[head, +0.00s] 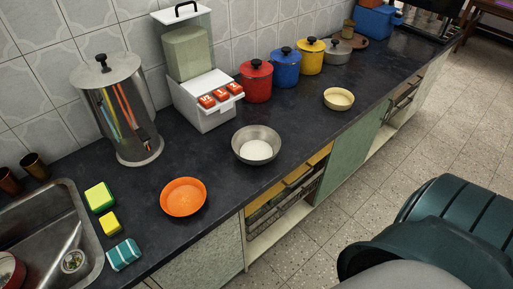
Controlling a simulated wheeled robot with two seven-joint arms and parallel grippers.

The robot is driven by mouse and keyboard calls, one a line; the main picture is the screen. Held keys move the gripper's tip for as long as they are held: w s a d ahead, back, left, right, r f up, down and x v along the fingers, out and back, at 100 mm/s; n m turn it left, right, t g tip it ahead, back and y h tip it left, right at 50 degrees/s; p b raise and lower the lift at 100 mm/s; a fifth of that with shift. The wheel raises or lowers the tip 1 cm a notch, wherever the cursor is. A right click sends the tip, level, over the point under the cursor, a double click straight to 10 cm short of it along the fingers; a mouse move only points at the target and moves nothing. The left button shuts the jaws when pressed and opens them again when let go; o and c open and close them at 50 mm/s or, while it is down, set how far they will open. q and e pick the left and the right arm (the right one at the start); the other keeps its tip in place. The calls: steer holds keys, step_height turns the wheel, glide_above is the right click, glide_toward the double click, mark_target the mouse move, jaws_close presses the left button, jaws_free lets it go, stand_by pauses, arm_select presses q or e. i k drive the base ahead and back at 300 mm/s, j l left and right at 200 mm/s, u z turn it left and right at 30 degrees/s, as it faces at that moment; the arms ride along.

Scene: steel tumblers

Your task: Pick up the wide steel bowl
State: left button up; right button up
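The wide steel bowl (244,137) sits upright on the dark counter (205,160), near its front edge and in the middle of the head view. Its inside bottom looks white; I cannot tell whether that is contents or the bowl's own base. Nothing covers the bowl. Neither of my grippers shows in this view.
An orange bowl (183,197) is to the left, a cream bowl (338,98) to the right. Behind stand a white dispenser (206,115), a steel canister (128,120) and a red pot (256,82). A sink (40,222) is at left. A dark green ribbed object (460,220) fills the lower right.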

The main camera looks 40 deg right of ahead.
mark_target(254, 145)
steer(key=z, duration=0.4)
steer(key=k+z, duration=0.15)
steer(key=z, duration=0.3)
steer(key=k+z, duration=0.1)
steer(key=z, duration=0.7)
steer(key=k+l+z, duration=0.1)
steer(key=z, duration=0.35)
